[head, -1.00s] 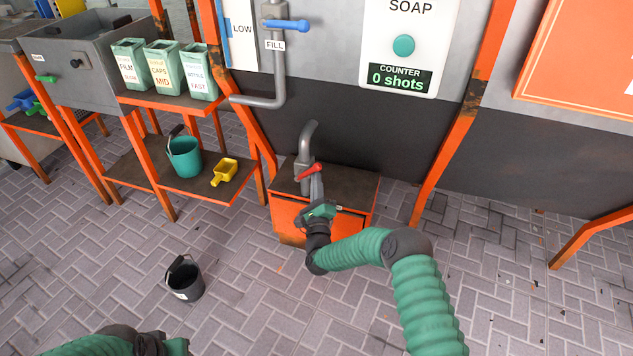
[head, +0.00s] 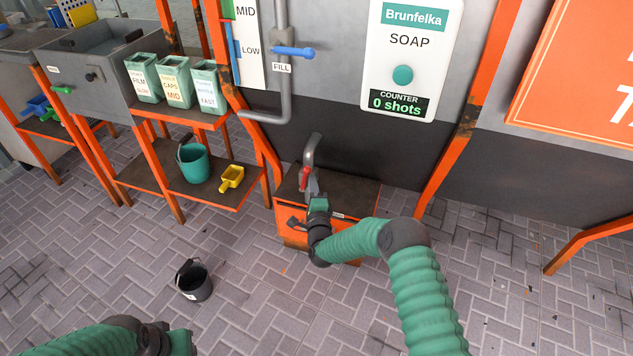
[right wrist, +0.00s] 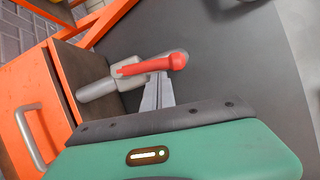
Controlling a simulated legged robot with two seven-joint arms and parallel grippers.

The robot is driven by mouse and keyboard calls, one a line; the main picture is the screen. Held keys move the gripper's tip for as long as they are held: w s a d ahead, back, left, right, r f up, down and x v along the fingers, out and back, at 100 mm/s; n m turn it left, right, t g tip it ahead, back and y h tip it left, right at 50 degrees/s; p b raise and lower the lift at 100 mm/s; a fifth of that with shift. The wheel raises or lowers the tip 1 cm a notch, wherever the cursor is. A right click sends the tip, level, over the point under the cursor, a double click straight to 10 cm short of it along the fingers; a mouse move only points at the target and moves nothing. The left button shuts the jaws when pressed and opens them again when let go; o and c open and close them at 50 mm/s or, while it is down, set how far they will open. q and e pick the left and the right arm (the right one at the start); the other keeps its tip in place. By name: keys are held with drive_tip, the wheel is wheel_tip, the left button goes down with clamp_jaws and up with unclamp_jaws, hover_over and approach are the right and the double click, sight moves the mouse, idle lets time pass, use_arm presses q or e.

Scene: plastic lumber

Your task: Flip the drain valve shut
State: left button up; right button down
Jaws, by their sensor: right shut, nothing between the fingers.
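The drain valve's red handle (head: 304,178) is on a grey bent pipe (head: 313,148) above an orange cabinet with a brown top (head: 345,190). The handle stands roughly upright in the head view. The right wrist view shows the red handle (right wrist: 150,67) lying across the grey pipe (right wrist: 98,90). My right gripper (head: 313,186) is shut and empty, close beside the handle. In the right wrist view its fingertips (right wrist: 160,78) are just at the red handle; I cannot tell if they touch. My left gripper (head: 178,342) shows only partly at the bottom left, fingers not clear.
A blue-handled fill valve (head: 293,52) and a soap dispenser (head: 408,60) are on the wall above. A shelf at left holds a teal bucket (head: 194,165) and a yellow scoop (head: 231,178). A black bucket (head: 194,281) stands on the paved floor.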

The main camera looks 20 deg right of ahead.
drive_tip(key=shift+w+a+r+n, duration=0.3)
drive_tip(key=shift+a+n, duration=0.2)
drive_tip(key=shift+a, duration=0.1)
idle(0.3)
